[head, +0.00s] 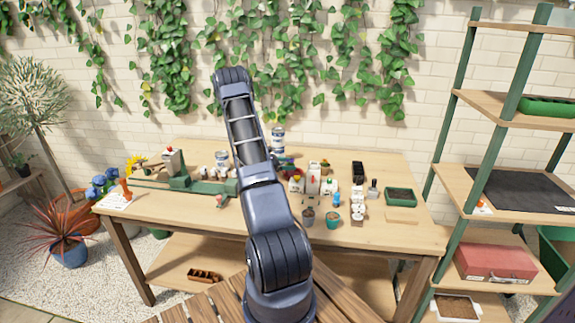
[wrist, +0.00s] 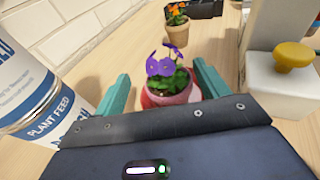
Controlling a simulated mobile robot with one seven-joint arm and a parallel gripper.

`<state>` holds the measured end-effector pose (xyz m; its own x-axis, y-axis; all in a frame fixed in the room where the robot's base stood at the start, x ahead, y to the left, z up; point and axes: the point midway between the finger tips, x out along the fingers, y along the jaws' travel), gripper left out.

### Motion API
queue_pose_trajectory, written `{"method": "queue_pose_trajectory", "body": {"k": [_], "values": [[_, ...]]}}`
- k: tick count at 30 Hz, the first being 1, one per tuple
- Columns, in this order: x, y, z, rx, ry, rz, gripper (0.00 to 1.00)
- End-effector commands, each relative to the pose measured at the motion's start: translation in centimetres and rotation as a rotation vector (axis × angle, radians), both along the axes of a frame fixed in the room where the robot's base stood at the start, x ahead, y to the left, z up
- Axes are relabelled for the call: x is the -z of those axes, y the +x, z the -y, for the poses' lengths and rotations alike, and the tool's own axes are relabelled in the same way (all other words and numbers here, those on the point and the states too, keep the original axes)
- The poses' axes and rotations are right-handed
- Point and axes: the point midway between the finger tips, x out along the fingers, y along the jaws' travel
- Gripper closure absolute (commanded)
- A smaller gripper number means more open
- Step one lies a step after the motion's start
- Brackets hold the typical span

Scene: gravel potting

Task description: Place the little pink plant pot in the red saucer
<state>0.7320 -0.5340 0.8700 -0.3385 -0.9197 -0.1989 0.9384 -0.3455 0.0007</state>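The little pink plant pot (wrist: 172,92), holding a plant with purple flowers, is upright ahead of my gripper in the wrist view. Part of the red saucer (wrist: 147,99) shows as a red edge low around the pot. I cannot tell whether the pot rests in the saucer or stands just in front of or above it. My gripper (wrist: 163,84) has its teal fingers spread wide, one on each side of the pot, with visible gaps and no clear contact. In the head view my arm hides most of this spot.
A plant feed can (wrist: 30,95) stands close on the left, and a white container with a yellow knob (wrist: 293,56) close on the right. A terracotta pot with orange flowers (wrist: 177,27) stands behind. Several pots and bottles crowd the wooden table (head: 385,235).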

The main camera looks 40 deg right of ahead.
Motion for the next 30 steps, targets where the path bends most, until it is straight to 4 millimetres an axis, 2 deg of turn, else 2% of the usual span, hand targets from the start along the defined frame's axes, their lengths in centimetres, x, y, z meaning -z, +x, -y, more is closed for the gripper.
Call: {"method": "queue_pose_trajectory", "body": {"k": [8,12,30], "values": [[0.0,0.0,0.0,0.000,0.000,0.000,0.27],[-0.8,0.0,0.0,0.000,0.000,0.001,0.27],[-2.8,3.5,-9.5,-0.002,0.000,0.000,0.27]]}}
